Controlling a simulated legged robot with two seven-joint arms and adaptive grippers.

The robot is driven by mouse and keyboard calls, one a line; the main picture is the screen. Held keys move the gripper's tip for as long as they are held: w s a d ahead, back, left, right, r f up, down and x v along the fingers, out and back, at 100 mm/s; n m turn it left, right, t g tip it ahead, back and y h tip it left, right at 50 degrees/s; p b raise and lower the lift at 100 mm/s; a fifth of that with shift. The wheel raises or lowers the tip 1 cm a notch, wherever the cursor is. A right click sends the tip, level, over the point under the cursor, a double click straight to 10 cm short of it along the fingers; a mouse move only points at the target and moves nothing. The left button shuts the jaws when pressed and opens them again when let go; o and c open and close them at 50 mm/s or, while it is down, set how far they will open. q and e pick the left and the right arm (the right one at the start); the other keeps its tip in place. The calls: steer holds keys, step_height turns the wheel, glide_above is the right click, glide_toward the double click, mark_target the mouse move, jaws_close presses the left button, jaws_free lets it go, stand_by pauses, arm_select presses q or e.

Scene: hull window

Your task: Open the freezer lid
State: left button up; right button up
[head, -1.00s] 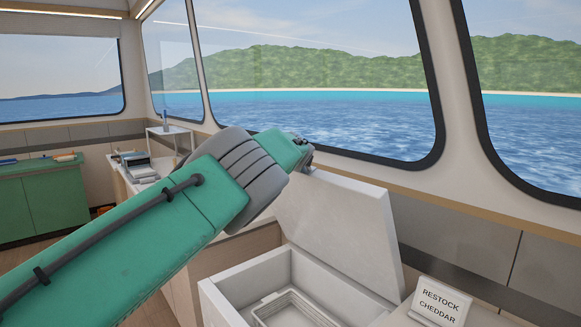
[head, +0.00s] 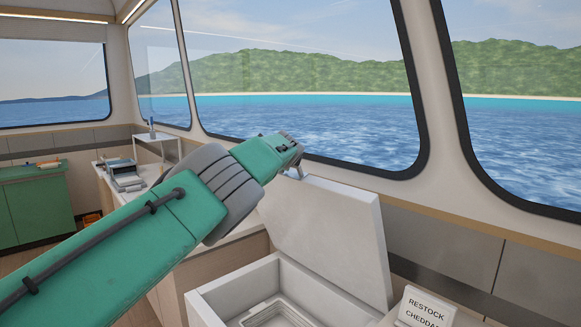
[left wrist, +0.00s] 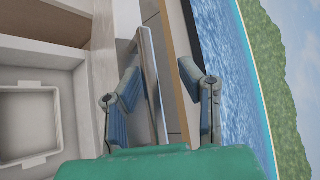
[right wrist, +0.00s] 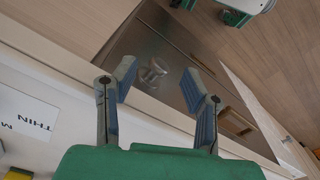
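The freezer (head: 235,285) is a white open-topped box at the lower middle of the head view. Its white lid (head: 335,235) stands raised, close to upright, on the window side. My left gripper (head: 297,170) is at the lid's upper left corner, with its fingers mostly hidden there. In the left wrist view, the left gripper's fingers (left wrist: 160,92) are apart, and the lid (left wrist: 152,85) shows edge-on between them, nearer the left finger. The freezer's inside (left wrist: 30,115) is exposed, with a rimmed recess. My right gripper (right wrist: 158,95) is open and empty, in the right wrist view only.
A small sign reading "RESTOCK CHEDDAR" (head: 425,308) stands right of the freezer. A window ledge and wall panels (head: 440,245) run behind the lid. A green cabinet (head: 35,205) is at far left. The right wrist view shows a metallic front with a knob (right wrist: 153,71).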

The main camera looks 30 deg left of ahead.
arm_select(q)
steer(key=shift+s+f, duration=0.15)
steer(key=shift+s, duration=0.05)
steer(key=shift+a+f, duration=0.15)
steer(key=shift+f, duration=0.15)
steer(key=shift+w, duration=0.1)
steer(key=shift+d, duration=0.25)
steer(key=v, duration=0.7)
steer(key=shift+s+a+r, duration=0.3)
steer(key=shift+s, duration=0.05)
arm_select(e)
steer(key=shift+s+a+r, duration=0.1)
steer(key=shift+s+a, duration=0.1)
steer(key=shift+s, duration=0.05)
arm_select(q)
steer(key=shift+d, duration=0.25)
arm_select(e)
steer(key=shift+w+d, duration=0.15)
steer(key=shift+w, duration=0.05)
